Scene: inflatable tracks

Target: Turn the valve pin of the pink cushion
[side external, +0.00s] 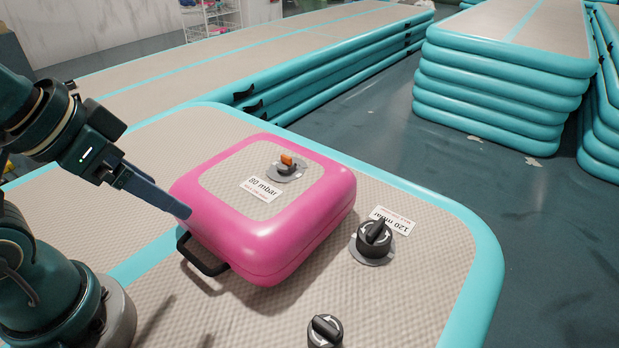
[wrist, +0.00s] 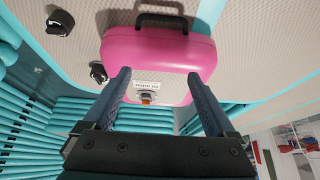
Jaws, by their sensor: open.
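The pink cushion (side external: 262,205) lies on the beige top of a large teal-edged inflatable track (side external: 420,240). Its valve (side external: 285,168) sits on the cushion's beige top, with an orange pin (side external: 286,159) standing up, beside a label reading 80 mbar. My gripper (side external: 186,212) is at the cushion's left side, with its fingers pointing down towards the right; its tips are close to the pink edge, and I cannot tell whether they touch. In the wrist view my gripper (wrist: 165,85) is open and empty, and the orange pin (wrist: 146,99) shows between the two fingers, beyond them.
A black valve knob (side external: 374,238) with a 120 mbar label is right of the cushion. Another black knob (side external: 325,331) is at the front. A black handle (side external: 200,254) sticks out of the cushion's front left side. Stacked tracks (side external: 505,80) stand behind.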

